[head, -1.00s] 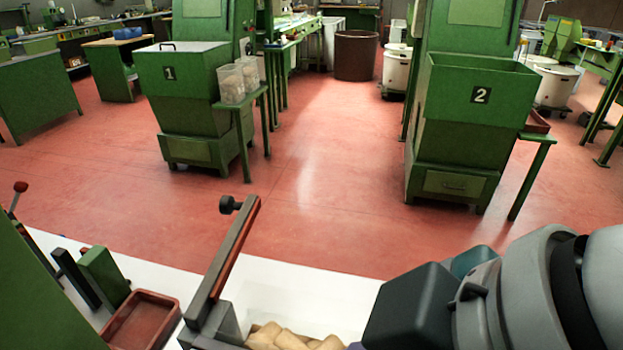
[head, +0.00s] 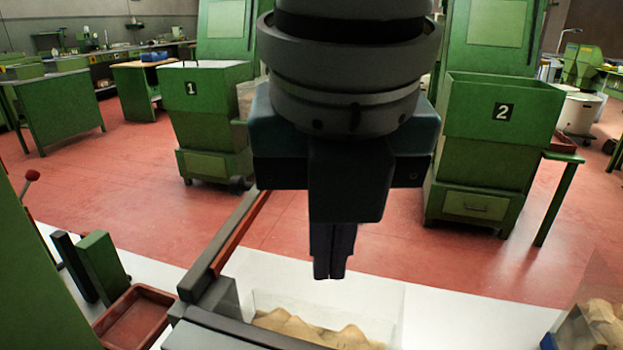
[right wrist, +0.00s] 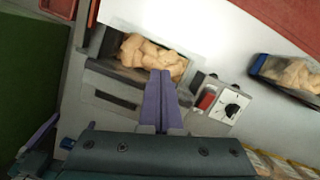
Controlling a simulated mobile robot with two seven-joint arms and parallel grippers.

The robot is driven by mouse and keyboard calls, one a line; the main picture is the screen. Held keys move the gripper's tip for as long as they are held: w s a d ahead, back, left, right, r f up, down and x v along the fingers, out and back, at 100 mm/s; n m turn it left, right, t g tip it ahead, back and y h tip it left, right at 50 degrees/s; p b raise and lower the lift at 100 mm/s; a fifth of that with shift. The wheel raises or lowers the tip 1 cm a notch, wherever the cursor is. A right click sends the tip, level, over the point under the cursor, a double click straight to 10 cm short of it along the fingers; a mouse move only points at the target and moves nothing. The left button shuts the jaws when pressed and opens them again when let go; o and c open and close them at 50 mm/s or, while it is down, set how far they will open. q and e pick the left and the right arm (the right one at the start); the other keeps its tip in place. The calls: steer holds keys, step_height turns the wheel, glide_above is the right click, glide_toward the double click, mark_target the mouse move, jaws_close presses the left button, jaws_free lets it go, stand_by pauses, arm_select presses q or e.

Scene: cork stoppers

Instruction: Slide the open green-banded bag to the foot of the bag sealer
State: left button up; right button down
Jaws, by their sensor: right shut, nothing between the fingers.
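A clear open bag of corks (head: 320,330) lies on the white table just beyond the bag sealer (head: 240,333); it also shows in the right wrist view (right wrist: 150,55). No green band can be made out on it. The sealer has a raised long arm (head: 237,236) and, in the right wrist view, a box with a dial and red switch (right wrist: 222,104). My right gripper (head: 333,272) is shut and empty, pointing down above the bag. In the right wrist view, a purple finger, apparently of my left gripper (right wrist: 38,137), shows at the lower left; its opening is unclear.
A second bag of corks (head: 600,325), blue-edged in the right wrist view (right wrist: 288,72), lies to the right. A red tray (head: 133,318) and a small green block (head: 103,266) stand left of the sealer. White table is bare between the bags.

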mark_target(323, 317)
steer(key=b+x, duration=0.1)
steer(key=x, duration=0.8)
steer(key=shift+f, duration=0.35)
